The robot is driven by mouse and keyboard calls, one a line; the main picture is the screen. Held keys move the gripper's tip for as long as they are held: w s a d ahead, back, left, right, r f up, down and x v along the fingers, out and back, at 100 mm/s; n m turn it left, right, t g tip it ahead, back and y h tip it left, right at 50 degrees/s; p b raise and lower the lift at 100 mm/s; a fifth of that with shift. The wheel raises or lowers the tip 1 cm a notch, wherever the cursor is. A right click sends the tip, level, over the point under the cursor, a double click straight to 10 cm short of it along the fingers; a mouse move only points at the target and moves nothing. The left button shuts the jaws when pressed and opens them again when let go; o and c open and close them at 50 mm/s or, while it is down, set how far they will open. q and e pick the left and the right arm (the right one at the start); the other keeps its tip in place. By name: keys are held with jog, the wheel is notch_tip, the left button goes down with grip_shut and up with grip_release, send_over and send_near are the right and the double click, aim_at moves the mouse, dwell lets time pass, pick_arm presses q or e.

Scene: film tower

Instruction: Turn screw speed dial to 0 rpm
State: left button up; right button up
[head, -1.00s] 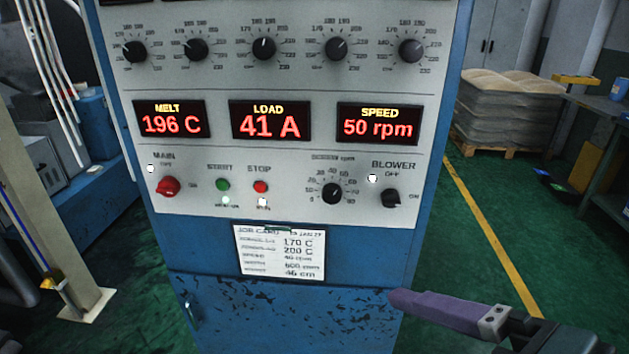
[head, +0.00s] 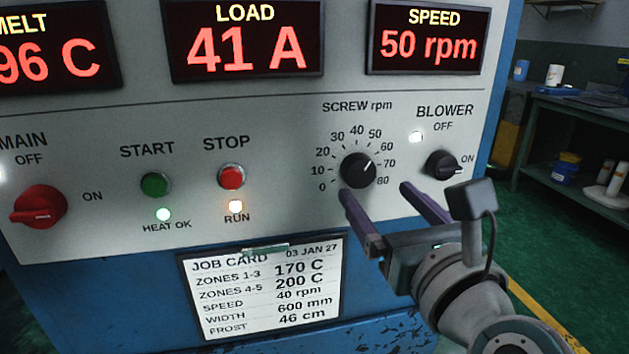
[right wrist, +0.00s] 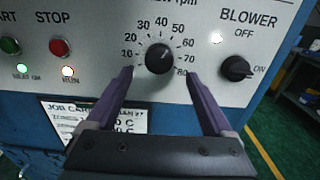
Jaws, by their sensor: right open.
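The screw speed dial (head: 358,170) is a round black knob on the grey panel, with a scale from 0 at lower left to 80 at lower right. Its white pointer mark aims up and right. The red speed display (head: 428,46) reads 50 rpm. My right gripper (head: 375,190) is open and empty, its purple fingers pointing at the panel just below the dial. In the right wrist view the dial (right wrist: 159,57) shows just beyond and between the fingertips. I cannot tell how far the fingertips are from the panel. My left gripper is not in view.
The black blower knob (head: 442,165) is close to the right finger. The red stop button (head: 231,176), green start button (head: 155,185) and red main switch (head: 38,207) are to the left. A job card (head: 262,285) listing speed 40 rpm hangs below. A bench (head: 560,110) stands at right.

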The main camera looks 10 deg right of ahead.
aim_at(362, 176)
jog(key=w, duration=0.5)
jog(key=shift+w+a+b, duration=0.1)
jog(key=shift+a+b, duration=0.05)
jog(key=shift+b, duration=0.25)
jog(key=c, duration=1.4)
jog(key=shift+o, duration=0.2)
jog(key=shift+n, duration=0.3)
